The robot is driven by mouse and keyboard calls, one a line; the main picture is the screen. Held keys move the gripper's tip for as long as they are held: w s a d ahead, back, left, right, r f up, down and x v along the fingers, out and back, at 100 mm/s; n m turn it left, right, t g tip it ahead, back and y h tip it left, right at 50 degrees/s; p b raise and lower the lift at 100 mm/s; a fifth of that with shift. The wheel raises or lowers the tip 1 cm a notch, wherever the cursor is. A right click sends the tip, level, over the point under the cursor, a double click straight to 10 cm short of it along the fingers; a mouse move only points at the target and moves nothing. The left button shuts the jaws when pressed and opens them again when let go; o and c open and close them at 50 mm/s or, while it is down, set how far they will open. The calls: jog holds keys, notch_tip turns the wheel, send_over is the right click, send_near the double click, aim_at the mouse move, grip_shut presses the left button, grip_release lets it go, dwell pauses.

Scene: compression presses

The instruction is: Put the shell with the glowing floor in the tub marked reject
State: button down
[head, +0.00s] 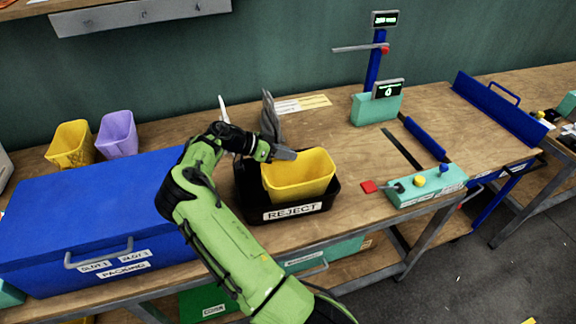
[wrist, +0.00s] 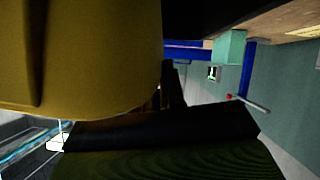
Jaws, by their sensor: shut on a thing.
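A yellow shell (head: 300,178) is at the black tub marked REJECT (head: 292,211). Its lower part is hidden behind the tub's front wall, and its upper part stands above the rim. I cannot tell whether it touches the tub's floor. My gripper (head: 282,154) is shut on this shell's rim at the left back. In the wrist view the shell (wrist: 85,55) fills the upper left, against a dark finger (wrist: 165,127). No glow shows on the shell's visible inside; its floor is hidden.
Another yellow shell (head: 70,146) and a purple shell (head: 117,134) stand behind the blue packing box (head: 90,215) at left. A teal control box (head: 427,186) with buttons is right of the tub. A display post (head: 375,108) stands behind. Bare bench lies between.

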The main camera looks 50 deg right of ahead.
jog(key=shift+f, duration=1.25)
jog(key=c, duration=1.2)
grip_release()
jog(key=shift+c, duration=0.2)
